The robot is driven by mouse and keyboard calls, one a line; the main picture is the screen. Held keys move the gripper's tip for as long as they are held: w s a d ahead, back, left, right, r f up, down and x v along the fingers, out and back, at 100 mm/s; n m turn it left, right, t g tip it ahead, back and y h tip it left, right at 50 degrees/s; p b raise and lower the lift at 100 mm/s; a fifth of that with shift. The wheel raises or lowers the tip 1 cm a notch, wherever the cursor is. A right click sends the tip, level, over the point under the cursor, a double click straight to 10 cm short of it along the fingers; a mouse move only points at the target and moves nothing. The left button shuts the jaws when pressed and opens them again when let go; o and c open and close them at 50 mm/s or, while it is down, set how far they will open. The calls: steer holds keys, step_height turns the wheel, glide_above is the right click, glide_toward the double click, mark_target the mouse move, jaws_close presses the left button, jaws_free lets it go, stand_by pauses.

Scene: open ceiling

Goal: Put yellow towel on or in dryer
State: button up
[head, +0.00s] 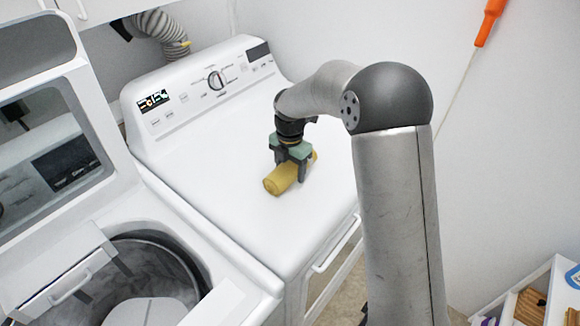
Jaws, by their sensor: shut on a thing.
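The yellow towel (279,182) is a small roll at the middle of the white top of the dryer (225,197), in the head view. My gripper (290,174) points down over it, with its fingers on either side of the roll, and is shut on it. The towel looks to be at or just above the dryer top; whether it touches is hard to tell. The fingers hide part of its middle. The dryer has a control panel with a knob (217,81) at the back.
A washer (215,303) with a raised lid (45,150) and open drum stands left of the dryer. A ribbed hose (160,27) runs behind. A white shelf unit (560,280) is at lower right. The dryer top around the towel is clear.

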steer(key=shift+f, duration=0.15)
steer(key=o, duration=1.2)
steer(key=shift+o, duration=0.2)
